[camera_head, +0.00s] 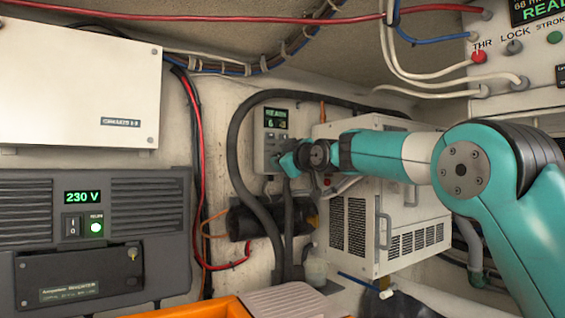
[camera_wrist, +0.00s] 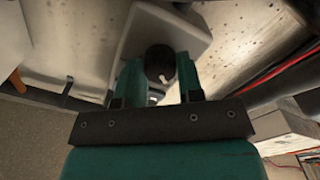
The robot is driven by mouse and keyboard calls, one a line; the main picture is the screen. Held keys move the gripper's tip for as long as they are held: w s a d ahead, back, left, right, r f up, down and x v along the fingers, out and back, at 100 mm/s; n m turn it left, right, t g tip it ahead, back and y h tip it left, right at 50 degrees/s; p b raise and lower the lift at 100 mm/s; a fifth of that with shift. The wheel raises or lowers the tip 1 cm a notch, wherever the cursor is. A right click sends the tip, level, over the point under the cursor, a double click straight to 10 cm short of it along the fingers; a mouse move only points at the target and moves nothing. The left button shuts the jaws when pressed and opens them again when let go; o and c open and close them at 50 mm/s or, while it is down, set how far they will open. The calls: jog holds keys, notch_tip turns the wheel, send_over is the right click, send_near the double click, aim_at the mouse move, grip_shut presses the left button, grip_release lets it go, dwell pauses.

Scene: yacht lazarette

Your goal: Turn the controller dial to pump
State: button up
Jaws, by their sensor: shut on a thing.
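The controller (camera_head: 277,119) is a small pale box on the back wall, with a green-lit screen at its top that seems to read READY. In the wrist view its pale housing (camera_wrist: 185,33) shows behind the dial. The dial (camera_wrist: 160,61) is a round black knob with a white pointer mark at its lower edge. My gripper (camera_wrist: 160,75) has its two teal fingers on either side of the dial, shut on it. In the head view my gripper (camera_head: 285,160) reaches the controller's lower part and hides the dial. The dial's position labels cannot be read.
A white vented cabinet (camera_head: 372,200) stands right of the controller, below my arm. A dark hose (camera_head: 236,150) loops around the controller's left side. A grey inverter panel (camera_head: 95,240) showing 230 V is at left. An orange edge (camera_head: 190,309) lies at the bottom.

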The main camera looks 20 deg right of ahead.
jog(key=m, duration=0.5)
jog(key=shift+b, duration=0.3)
jog(key=shift+m, duration=0.3)
jog(key=o, duration=0.9)
jog(key=shift+o, duration=0.2)
jog(key=b+v, duration=0.8)
jog(key=v, duration=0.9)
jog(key=shift+s, duration=0.25)
